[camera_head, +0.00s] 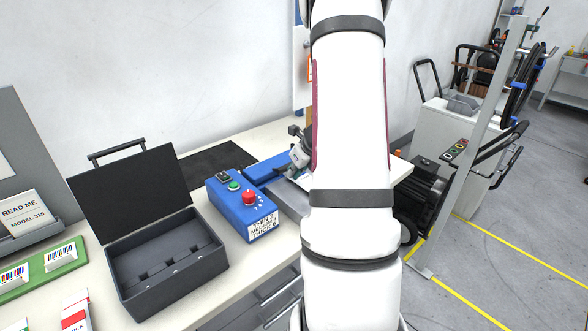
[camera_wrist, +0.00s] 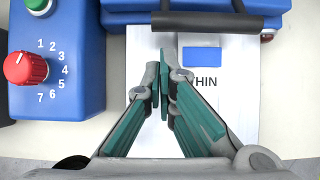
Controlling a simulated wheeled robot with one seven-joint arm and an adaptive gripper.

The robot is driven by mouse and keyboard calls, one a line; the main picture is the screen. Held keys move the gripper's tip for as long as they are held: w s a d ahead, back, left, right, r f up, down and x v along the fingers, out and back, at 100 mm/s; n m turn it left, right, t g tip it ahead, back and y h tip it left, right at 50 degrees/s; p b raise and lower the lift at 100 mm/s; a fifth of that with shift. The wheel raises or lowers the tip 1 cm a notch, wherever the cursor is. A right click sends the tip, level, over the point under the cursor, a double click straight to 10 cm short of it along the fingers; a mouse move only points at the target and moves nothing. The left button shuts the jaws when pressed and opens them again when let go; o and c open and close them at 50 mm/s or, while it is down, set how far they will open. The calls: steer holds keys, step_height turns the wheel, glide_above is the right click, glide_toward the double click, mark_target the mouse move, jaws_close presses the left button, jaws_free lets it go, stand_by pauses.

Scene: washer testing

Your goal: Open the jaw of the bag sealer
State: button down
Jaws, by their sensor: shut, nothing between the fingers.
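The bag sealer is blue. In the head view its blue body (camera_head: 268,168) shows left of my arm, partly hidden by it. In the wrist view its blue body (camera_wrist: 125,12) crosses the top, with a black handle bar (camera_wrist: 212,22) in front of it. How far the jaw is open I cannot tell. My gripper (camera_wrist: 165,72) is shut and empty, its green-padded fingers together just below the left part of the handle; contact is unclear. In the head view my gripper (camera_head: 299,150) is over the sealer.
A blue control box (camera_head: 243,205) with a red knob (camera_head: 249,197) and green button stands left of the sealer; its knob (camera_wrist: 25,68) also shows in the wrist view. An open black case (camera_head: 165,258) sits farther left. A white wall rises behind the table.

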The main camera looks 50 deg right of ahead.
steer(key=x, duration=0.5)
steer(key=shift+r+b, duration=0.1)
steer(key=shift+b, duration=0.2)
steer(key=shift+r, duration=0.1)
steer(key=shift+r+g+p, duration=0.3)
steer(key=shift+r+p, duration=0.1)
steer(key=shift+p, duration=0.5)
